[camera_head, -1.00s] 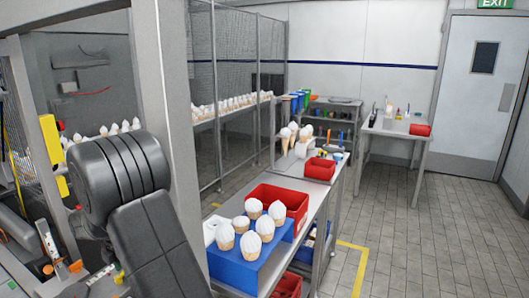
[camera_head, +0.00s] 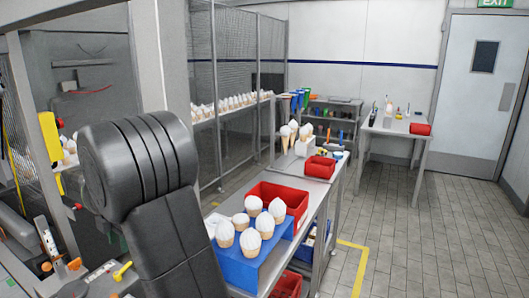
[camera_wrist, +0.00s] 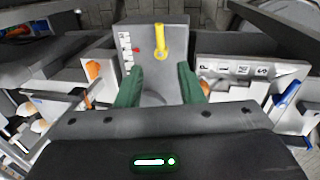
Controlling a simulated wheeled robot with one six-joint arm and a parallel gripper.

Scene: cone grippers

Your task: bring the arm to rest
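In the wrist view my gripper (camera_wrist: 160,88) shows two green fingers standing well apart, with nothing held between them. Beyond the fingertips is a grey panel or block (camera_wrist: 178,30) with a yellow handle-like part (camera_wrist: 160,42) and a small red spot. In the head view my dark arm (camera_head: 150,190) rises at the lower left, in front of the machine frame. My gripper itself does not show in the head view.
A blue block (camera_head: 236,268) holding several white-topped cones stands right of my arm, beside a red bin (camera_head: 292,197) on a steel table. A grey post and mesh fence (camera_head: 235,80) stand behind. The tiled floor (camera_head: 420,230) at right is clear.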

